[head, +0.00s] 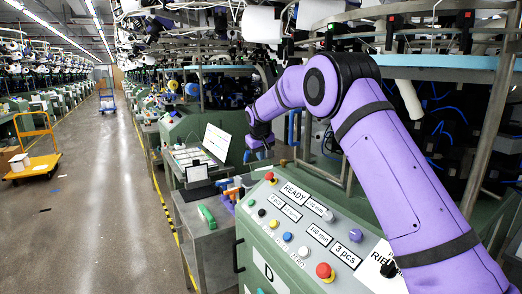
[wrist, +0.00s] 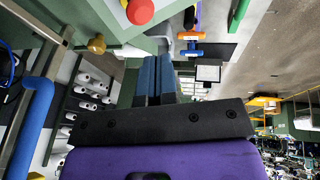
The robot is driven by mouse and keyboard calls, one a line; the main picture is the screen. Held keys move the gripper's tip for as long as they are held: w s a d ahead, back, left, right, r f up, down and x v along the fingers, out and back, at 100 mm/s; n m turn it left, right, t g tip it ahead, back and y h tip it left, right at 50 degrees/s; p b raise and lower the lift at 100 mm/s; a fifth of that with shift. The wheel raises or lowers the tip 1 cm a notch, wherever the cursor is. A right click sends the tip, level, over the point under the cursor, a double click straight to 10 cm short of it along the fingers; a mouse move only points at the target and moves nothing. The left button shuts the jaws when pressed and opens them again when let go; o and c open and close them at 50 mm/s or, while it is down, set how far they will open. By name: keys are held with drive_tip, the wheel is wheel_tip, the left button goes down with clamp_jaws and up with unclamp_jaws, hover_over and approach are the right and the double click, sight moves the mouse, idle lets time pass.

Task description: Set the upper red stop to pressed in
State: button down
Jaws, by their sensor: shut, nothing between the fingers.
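The upper red stop (head: 269,176) is a red mushroom button on a yellow base at the top left of the green panel in the head view. A red button head (wrist: 140,11) shows at the top edge of the wrist view, probably this same stop. A second red stop (head: 325,271) sits lower on the panel. My gripper (wrist: 156,57) is shut and empty, its two blue-grey fingers side by side. Its fingertips are apart from the red button in the wrist view. I cannot tell from these frames whether the upper stop is in or out.
The panel (head: 257,233) also carries white labels, several small buttons and a purple knob (head: 355,235). A grey cart (head: 205,240) with a green tool (head: 207,217) stands left of it. Knitting machine frames and pipes stand behind. The aisle (head: 115,200) at left is mostly open.

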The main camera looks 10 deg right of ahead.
sight(267, 175)
drive_tip(key=shift+s+d+x, duration=0.1)
drive_tip(key=shift+d+x, duration=0.2)
drive_tip(key=shift+x, duration=1.1)
drive_tip(key=shift+s+d+x, duration=0.1)
drive_tip(key=shift+d+x, duration=0.2)
drive_tip(key=shift+x, duration=1.05)
drive_tip(key=shift+s+d+x, duration=0.1)
drive_tip(key=shift+d+x, duration=0.2)
drive_tip(key=shift+x, duration=1.1)
